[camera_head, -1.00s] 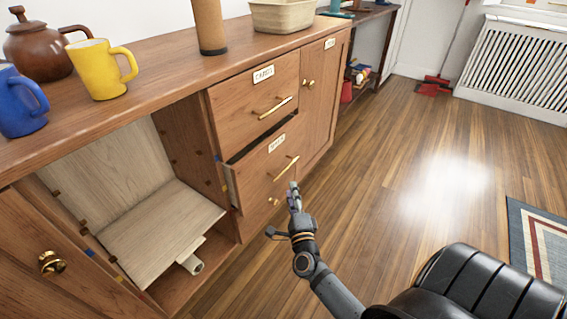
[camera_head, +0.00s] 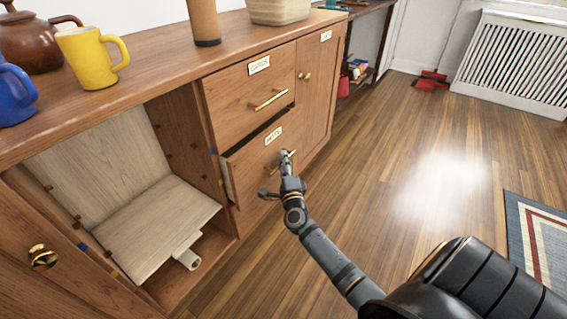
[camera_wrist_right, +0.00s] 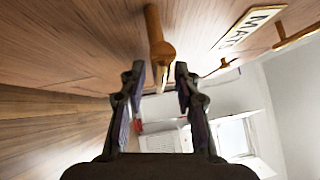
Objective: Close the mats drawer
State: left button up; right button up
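The mats drawer (camera_head: 246,170) is the lower drawer in the wooden cabinet and stands slightly open, with a dark gap above its front. My left gripper is out of view.
A closed drawer (camera_head: 235,100) with a brass handle is above. An open compartment (camera_head: 160,225) with a pale board is to the left. Mugs (camera_head: 92,57) and other items stand on the cabinet top (camera_head: 150,95).

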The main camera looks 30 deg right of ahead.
aim_at(273, 159)
grip_shut()
jog(key=w, duration=0.1)
jog(key=w+a, duration=0.1)
jog(key=w, duration=0.1)
jog(key=shift+w+a, duration=0.3)
jog(key=shift+w, duration=0.1)
jog(key=shift+r, duration=0.1)
jog(key=shift+o, duration=0.8)
grip_release()
jog(key=shift+w+a, duration=0.1)
jog(key=shift+w, duration=0.05)
